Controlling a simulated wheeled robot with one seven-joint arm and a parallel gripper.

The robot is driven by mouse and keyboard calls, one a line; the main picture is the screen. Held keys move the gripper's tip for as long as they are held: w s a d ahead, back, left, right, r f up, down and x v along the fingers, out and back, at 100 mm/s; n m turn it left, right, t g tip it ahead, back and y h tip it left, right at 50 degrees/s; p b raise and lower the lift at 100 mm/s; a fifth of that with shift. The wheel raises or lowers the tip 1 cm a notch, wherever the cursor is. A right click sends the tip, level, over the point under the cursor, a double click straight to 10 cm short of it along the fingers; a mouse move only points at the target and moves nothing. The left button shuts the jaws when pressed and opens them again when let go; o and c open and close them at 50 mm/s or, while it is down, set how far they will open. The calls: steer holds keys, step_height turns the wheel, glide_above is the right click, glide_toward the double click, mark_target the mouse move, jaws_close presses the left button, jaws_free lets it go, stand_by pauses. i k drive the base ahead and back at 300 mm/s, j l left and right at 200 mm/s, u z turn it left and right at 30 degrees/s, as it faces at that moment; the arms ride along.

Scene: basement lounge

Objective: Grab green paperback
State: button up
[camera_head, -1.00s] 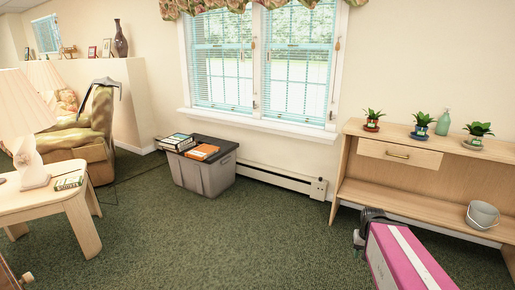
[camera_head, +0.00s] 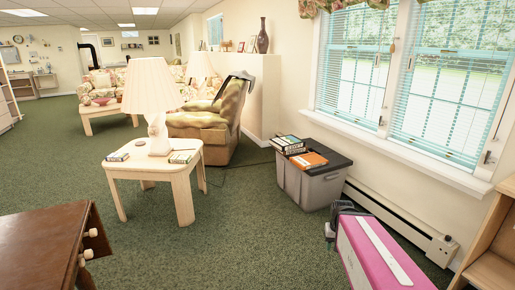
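A small paperback with a green edge and pale cover (camera_head: 181,158) lies flat on the right side of the light wood side table (camera_head: 187,209), beside the lamp base. Its print is too small to read. My gripper (camera_head: 334,222) seems to be the dark end of my pink arm at the lower right. It is over the floor in front of the grey bin, well apart from the table. Its fingers cannot be made out, and I see nothing held in it.
Another book (camera_head: 117,156) and a lamp (camera_head: 158,133) share the side table. A grey bin (camera_head: 318,190) bears stacked books (camera_head: 287,144) and an orange book (camera_head: 309,160). A brown wooden table (camera_head: 40,245) stands at lower left. Green carpet between is open.

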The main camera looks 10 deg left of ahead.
mark_target(178, 159)
steer(key=i+j, duration=0.15)
steer(key=i, duration=0.25)
steer(key=i+j+z, duration=0.1)
steer(key=i, duration=0.3)
steer(key=i+j, duration=0.2)
steer(key=i, duration=0.15)
steer(key=i+j, duration=0.25)
steer(key=i+j+z, duration=0.1)
steer(key=i+j, duration=0.15)
steer(key=j, duration=0.25)
steer(key=i+j, duration=0.25)
steer(key=i+j+u, duration=0.1)
steer(key=j+u, duration=0.15)
steer(key=j, duration=1.15)
